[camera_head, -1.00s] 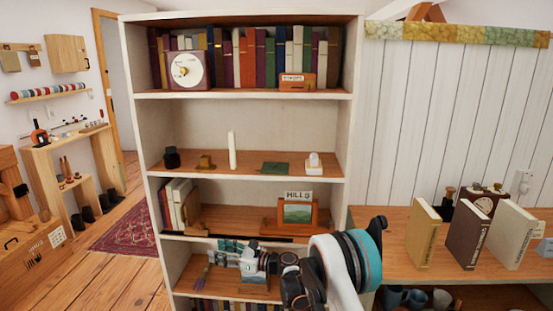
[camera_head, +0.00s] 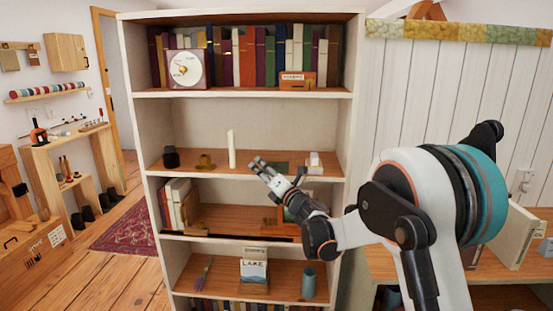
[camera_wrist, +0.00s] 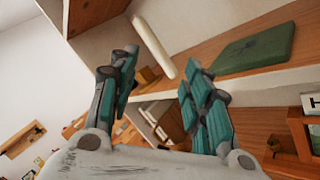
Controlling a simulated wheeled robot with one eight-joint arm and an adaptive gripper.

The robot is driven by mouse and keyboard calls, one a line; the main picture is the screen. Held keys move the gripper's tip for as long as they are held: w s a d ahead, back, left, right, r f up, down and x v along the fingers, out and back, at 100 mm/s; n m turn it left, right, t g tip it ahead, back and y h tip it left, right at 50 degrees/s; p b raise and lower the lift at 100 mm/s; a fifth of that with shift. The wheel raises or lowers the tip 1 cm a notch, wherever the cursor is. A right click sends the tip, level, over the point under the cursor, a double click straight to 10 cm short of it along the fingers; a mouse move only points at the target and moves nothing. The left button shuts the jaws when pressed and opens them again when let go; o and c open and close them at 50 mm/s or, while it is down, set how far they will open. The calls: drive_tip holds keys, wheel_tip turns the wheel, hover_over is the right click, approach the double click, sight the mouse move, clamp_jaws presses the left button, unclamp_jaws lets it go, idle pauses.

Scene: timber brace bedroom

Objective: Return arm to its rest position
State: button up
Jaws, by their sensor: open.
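My gripper (camera_head: 262,166) is in front of the bookshelf (camera_head: 160,216), at about the height of its middle shelf. In the wrist view my gripper (camera_wrist: 160,75) shows two teal-padded fingers spread apart with nothing between them. My arm reaches in from the right and bends at a large teal-ringed joint. The white candle (camera_head: 231,150) stands upright on the middle shelf, just left of the fingertips. A flat green book (camera_head: 278,168) lies on that shelf, partly hidden behind the fingers. Whether the fingers touch the shelf edge I cannot tell.
A sign reading LAKE (camera_head: 254,268) and a grey-blue cup (camera_head: 308,283) stand on the lower shelf. A desk (camera_head: 385,262) with upright books (camera_head: 515,238) lies to the right, partly hidden by my arm.

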drive_tip(key=s+d+r+m+t+h, duration=0.1)
drive_tip(key=s+d+r+m+h, duration=0.25)
drive_tip(key=d+m, duration=0.3)
drive_tip(key=s+d+r+m+t+h, duration=0.1)
drive_tip(key=s+d+r+m+h, duration=0.2)
drive_tip(key=d+r+m+h, duration=0.3)
drive_tip(key=s+d+f+m+g+h, duration=0.1)
drive_tip(key=s+d+m+g+h, duration=0.2)
drive_tip(key=s+d+m, duration=0.6)
drive_tip(key=s+d+f+m+g, duration=0.1)
drive_tip(key=s+f+m+g, duration=0.2)
drive_tip(key=s+f, duration=0.3)
drive_tip(key=s+d+f+m+g, duration=0.1)
drive_tip(key=s+f+m+g, duration=0.2)
drive_tip(key=s, duration=1.4)
drive_tip(key=s+d+f+m+g, duration=0.1)
drive_tip(key=s+f+m, duration=0.5)
drive_tip(key=s, duration=0.6)
wheel_tip(320, 180, down, 3)
drive_tip(key=shift+r+g+y, duration=0.15)
drive_tip(key=shift+g+y, duration=0.2)
drive_tip(key=shift+g, duration=0.55)
